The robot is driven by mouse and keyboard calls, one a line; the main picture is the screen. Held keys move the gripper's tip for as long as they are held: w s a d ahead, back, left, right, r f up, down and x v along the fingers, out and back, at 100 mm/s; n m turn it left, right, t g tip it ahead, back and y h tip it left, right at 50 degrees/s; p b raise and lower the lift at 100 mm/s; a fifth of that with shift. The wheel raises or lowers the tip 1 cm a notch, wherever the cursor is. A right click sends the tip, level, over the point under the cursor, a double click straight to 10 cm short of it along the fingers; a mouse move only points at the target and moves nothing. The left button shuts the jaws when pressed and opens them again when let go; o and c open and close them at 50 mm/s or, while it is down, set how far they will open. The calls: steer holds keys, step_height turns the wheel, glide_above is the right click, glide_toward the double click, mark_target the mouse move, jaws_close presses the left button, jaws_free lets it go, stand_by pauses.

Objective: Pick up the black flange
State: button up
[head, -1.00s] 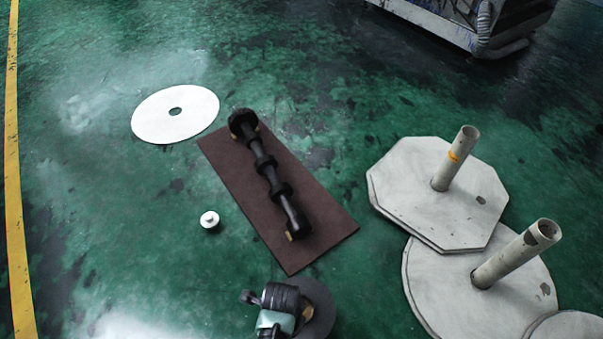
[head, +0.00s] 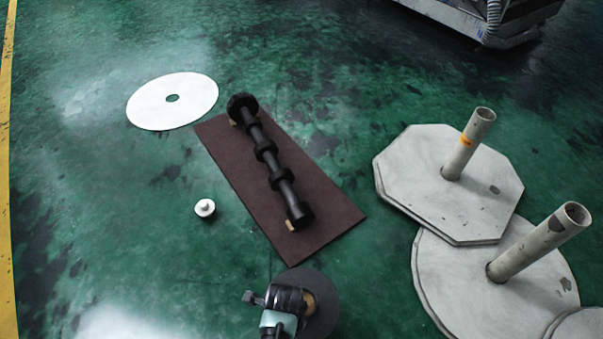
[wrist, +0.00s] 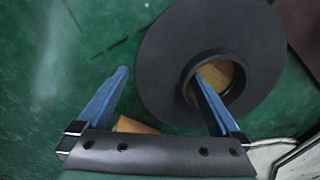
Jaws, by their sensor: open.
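The black flange (wrist: 165,50) is a wide dark disc with a raised round collar in the wrist view, seen from above. A tan wooden piece shows through its open centre. My gripper (wrist: 162,76) is open, with two blue fingers. The right finger overlaps the collar's opening; the left finger is outside the disc's left edge. I cannot tell whether the right finger is inside the hole or above it. In the head view the flange (head: 322,316) is at the bottom, partly hidden by my wrist.
A brown mat (head: 330,205) holds a black ribbed shaft (head: 267,150). A white disc (head: 150,105) and a small white knob (head: 205,208) lie to the left. Pale plates with upright posts (head: 465,150) stand at right. Green floor is clear on the left.

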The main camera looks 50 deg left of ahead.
steer(key=c, duration=1.4)
